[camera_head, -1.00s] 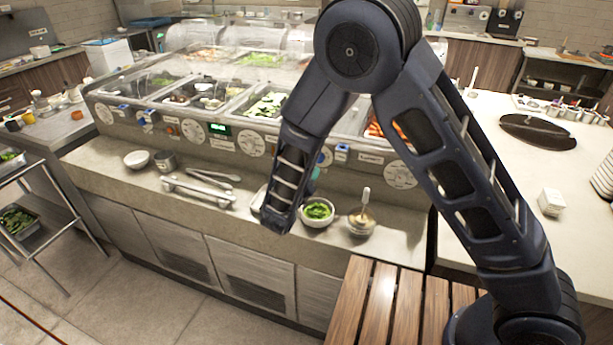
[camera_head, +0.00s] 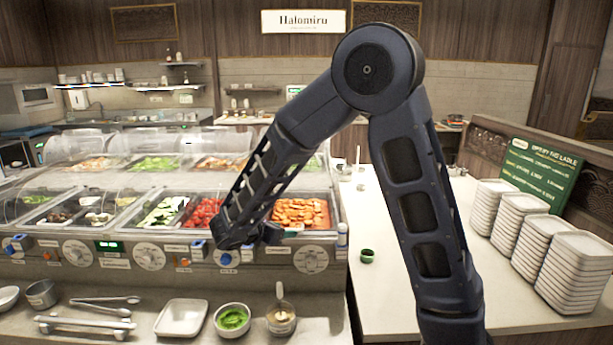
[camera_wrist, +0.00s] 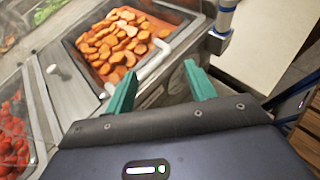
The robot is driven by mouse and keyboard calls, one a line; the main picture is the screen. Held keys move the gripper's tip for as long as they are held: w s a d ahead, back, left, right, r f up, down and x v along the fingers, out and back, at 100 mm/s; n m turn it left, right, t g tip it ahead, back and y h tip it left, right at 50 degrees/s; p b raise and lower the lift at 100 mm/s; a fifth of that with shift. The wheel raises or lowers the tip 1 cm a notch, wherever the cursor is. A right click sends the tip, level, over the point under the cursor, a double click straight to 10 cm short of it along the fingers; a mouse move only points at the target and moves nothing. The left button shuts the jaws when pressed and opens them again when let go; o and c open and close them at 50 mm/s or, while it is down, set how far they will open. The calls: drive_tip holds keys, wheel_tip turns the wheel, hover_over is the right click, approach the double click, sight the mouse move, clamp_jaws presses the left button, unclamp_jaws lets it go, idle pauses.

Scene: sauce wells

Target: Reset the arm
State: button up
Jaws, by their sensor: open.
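My gripper (camera_wrist: 161,85) shows in the wrist view with its two green fingers apart and nothing between them. Past the fingers lie the front rail of the food counter and a pan of orange sliced vegetables (camera_wrist: 125,42). In the head view my arm is bent, with its forearm slanting down to the left over the counter front. The gripper's fingers are not clear there. The same orange slices (camera_head: 300,213) lie just right of the arm's end, and a pan of red pieces (camera_head: 203,212) lies just left of it, partly hidden by the arm.
On the lower ledge stand a bowl with green contents (camera_head: 232,319), a bowl with a utensil (camera_head: 281,319), a white square dish (camera_head: 182,317) and tongs (camera_head: 105,303). Stacked plates (camera_head: 570,270) stand on the right counter, with a small green cup (camera_head: 367,256).

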drive_tip(key=s+d+r+m+g, duration=0.15)
drive_tip(key=d+m, duration=0.25)
drive_tip(key=d, duration=0.4)
drive_tip(key=d+r+m+g+y, duration=0.1)
drive_tip(key=d+r+m+g, duration=0.25)
drive_tip(key=d, duration=0.35)
drive_tip(key=s+d+r+m+g, duration=0.1)
drive_tip(key=d+r+m+g, duration=0.1)
drive_tip(key=d+m, duration=0.45)
drive_tip(key=s+d+r+m+y, duration=0.2)
drive_tip(key=s+d+m+y, duration=0.1)
drive_tip(key=s+d+m, duration=0.4)
drive_tip(key=s+d+r+m+t+y, duration=0.1)
drive_tip(key=s+d+r+m+y, duration=0.2)
drive_tip(key=s+d+m, duration=0.4)
drive_tip(key=shift+r+y, duration=0.2)
drive_tip(key=shift+y, duration=0.3)
drive_tip(key=shift+c, duration=0.2)
idle(1.0)
